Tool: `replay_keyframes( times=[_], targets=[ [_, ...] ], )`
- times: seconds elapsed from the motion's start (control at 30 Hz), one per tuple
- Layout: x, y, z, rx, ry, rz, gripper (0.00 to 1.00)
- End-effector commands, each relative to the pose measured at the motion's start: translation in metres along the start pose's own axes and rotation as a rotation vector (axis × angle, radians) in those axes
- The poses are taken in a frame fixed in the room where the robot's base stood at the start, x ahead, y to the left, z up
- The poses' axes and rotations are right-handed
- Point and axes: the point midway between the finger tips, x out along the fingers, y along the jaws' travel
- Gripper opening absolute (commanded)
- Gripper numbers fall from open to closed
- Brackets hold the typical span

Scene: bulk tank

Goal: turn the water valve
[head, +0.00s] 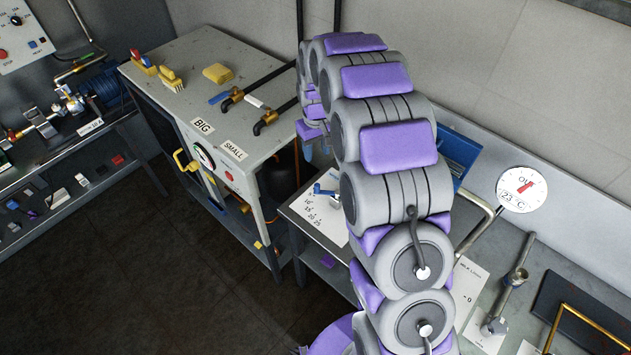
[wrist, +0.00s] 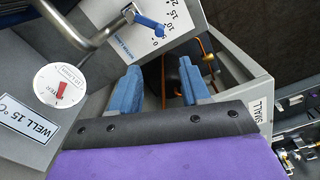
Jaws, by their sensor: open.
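The water valve has a blue lever handle (head: 325,190) on a white plate (head: 316,213) printed with a number scale, on the low bench beside the counter. In the wrist view the blue handle (wrist: 150,22) shows at the top, with scale numbers up to 25 beside it. My gripper (wrist: 160,66) is open and empty, its two blue fingers spread apart. The handle lies beyond the fingertips, apart from them, above the left finger in the picture. In the head view my arm hides most of the gripper.
A counter (head: 228,100) with BIG and SMALL labels and brass taps (head: 232,99) stands left of the valve. A metal pipe (wrist: 85,40) runs near the valve. A round dial (wrist: 60,92) sits above a WELL 15 °C label (wrist: 32,132).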

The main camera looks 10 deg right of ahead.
Motion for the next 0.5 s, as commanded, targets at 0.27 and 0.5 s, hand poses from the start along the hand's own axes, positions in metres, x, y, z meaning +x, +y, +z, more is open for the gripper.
replay_keyframes(
  times=[0.27,0.5],
  targets=[
    [0.051,0.000,0.000,0.001,-0.007,-0.002,0.46],
    [0.099,0.000,0.001,0.001,-0.008,-0.002,0.46]
  ],
)
